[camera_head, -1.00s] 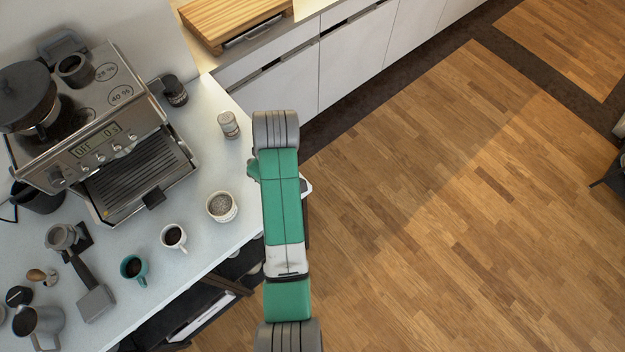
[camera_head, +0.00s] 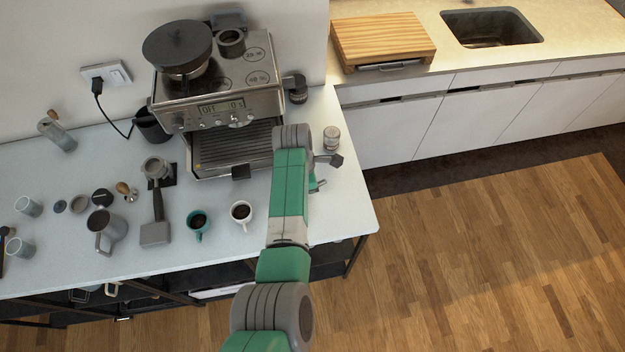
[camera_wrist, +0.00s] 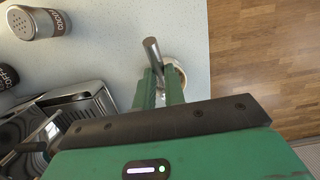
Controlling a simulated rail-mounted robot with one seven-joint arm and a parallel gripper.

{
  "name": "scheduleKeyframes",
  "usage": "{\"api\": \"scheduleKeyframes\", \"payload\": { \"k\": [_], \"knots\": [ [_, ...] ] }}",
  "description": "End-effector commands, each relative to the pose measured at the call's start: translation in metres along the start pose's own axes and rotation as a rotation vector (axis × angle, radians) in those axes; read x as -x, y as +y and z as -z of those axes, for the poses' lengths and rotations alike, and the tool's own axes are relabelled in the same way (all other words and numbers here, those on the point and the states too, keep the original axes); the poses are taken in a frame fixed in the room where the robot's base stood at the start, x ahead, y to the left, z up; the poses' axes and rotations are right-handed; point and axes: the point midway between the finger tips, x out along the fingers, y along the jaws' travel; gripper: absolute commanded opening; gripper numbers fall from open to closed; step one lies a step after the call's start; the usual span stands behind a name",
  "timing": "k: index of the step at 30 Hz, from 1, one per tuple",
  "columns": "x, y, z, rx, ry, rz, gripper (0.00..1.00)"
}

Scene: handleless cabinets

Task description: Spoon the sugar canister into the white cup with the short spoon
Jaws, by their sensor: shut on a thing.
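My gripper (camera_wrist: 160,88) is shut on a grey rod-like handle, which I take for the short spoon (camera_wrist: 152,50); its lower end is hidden. A round pale container (camera_wrist: 179,68) shows just behind the fingers, mostly covered by them; I cannot tell whether the spoon touches it. It may be the sugar canister, which my arm hides in the head view. The white cup (camera_head: 241,212) stands upright on the counter left of my arm, with dark contents.
A teal cup (camera_head: 198,224) stands left of the white cup. The espresso machine (camera_head: 222,115) stands behind. A labelled shaker (camera_head: 332,138) is at the back right, also in the wrist view (camera_wrist: 38,22). The counter's front edge is close to the cups.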

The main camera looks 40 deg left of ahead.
Motion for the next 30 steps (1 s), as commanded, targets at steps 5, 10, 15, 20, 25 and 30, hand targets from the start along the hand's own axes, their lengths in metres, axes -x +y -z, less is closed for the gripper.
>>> {"api": "scheduleKeyframes", "payload": {
  "k": [5,10,15,20,25,30],
  "knots": [
    [-0.022,0.000,0.009,0.000,-0.063,0.001,0.00],
    [-0.039,0.000,0.018,-0.001,-0.123,0.001,0.00],
    [-0.054,0.000,0.027,0.001,-0.194,0.001,0.00],
    [-0.066,0.000,0.038,0.000,-0.272,0.000,0.00],
    [-0.072,0.000,0.046,-0.001,-0.330,-0.001,0.00],
    [-0.067,0.000,0.043,-0.004,-0.249,0.001,0.00]
  ]
}}
